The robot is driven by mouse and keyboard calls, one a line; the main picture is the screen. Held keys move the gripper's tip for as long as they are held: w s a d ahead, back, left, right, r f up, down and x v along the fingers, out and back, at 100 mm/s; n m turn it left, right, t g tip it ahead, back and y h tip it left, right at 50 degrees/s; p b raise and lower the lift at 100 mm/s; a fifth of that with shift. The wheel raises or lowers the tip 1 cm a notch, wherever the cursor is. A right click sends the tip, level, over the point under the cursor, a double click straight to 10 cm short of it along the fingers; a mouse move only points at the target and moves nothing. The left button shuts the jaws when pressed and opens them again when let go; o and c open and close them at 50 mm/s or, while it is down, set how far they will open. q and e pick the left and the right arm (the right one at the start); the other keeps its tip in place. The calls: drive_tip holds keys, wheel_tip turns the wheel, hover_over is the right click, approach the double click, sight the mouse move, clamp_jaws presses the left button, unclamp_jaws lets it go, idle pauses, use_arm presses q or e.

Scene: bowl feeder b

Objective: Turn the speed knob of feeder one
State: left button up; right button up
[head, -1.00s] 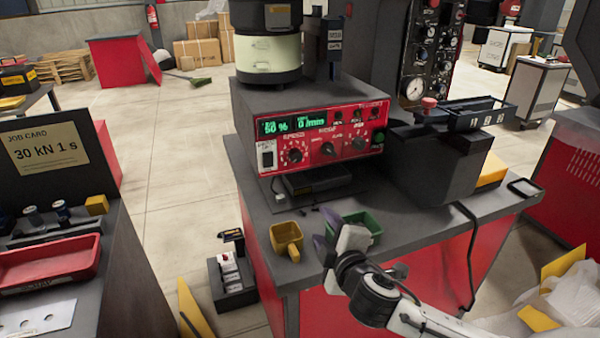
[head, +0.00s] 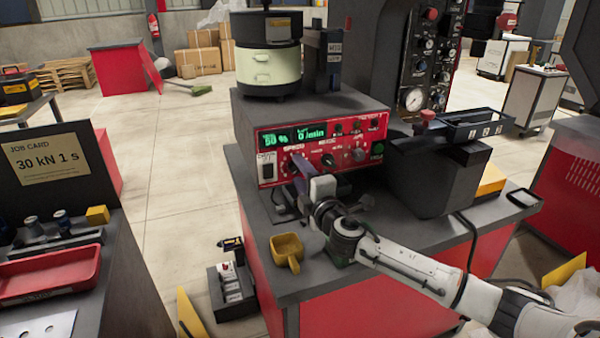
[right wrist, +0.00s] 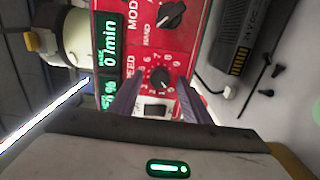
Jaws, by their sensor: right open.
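The feeder's red control panel (head: 345,150) faces me below the bowl, with green displays reading about 50 % and 0 /min. In the right wrist view, the black speed knob (right wrist: 160,77) sits on the panel inside a ring of numbers, its pointer visible. My right gripper (right wrist: 160,84) is open, its two purple fingers on either side of the knob in that view; I cannot tell whether they touch it. In the head view the right gripper (head: 298,172) is at the panel's lower left and covers the speed knob. My left gripper is not in view.
A yellow cup (head: 287,251) stands at the bench's front edge. A dark box (head: 437,175) stands right of the feeder.

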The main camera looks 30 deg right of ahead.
drive_tip(key=shift+w, duration=0.2)
drive_tip(key=c, duration=1)
drive_tip(key=shift+c, duration=0.2)
drive_tip(key=shift+f+m, duration=0.1)
drive_tip(key=shift+m, duration=0.2)
